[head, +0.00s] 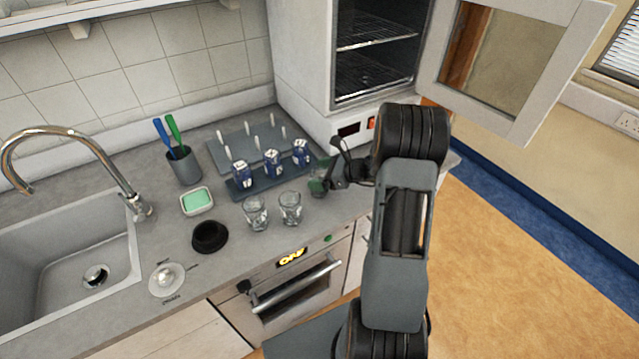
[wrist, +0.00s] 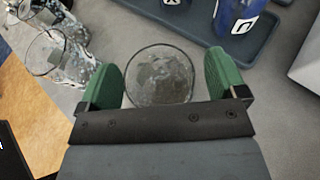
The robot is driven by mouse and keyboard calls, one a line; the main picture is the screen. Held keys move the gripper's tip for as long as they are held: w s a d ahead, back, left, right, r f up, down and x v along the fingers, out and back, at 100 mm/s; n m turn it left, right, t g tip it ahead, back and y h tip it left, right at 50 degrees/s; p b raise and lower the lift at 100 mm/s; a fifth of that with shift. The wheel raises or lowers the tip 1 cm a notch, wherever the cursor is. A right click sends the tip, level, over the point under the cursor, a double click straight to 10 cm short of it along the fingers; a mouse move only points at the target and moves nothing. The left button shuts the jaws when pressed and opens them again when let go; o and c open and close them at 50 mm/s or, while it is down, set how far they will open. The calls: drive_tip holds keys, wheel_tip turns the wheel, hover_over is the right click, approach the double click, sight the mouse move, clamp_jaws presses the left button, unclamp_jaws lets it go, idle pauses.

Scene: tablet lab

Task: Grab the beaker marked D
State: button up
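Two clear glass beakers stand side by side on the counter in the head view, a left one (head: 256,213) and a middle one (head: 290,208). A third glass beaker (head: 318,178) stands to their right, partly hidden by my gripper (head: 328,182). In the wrist view this third beaker (wrist: 160,76) lies between the two green fingers of my gripper (wrist: 163,82). The fingers are spread on either side of it, close to its rim, with a narrow gap at the right. No letter D is readable on any beaker.
A dark tray (head: 243,192) with several blue labelled bottles stands behind the beakers; it also shows in the wrist view (wrist: 185,32). A grey pegged rack (head: 227,150) is behind it. An open-doored oven (head: 350,95) stands at the back right. A black bowl (head: 209,237) is at the left.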

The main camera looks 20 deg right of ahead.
drive_tip(key=c, duration=1)
drive_tip(key=shift+r, duration=0.1)
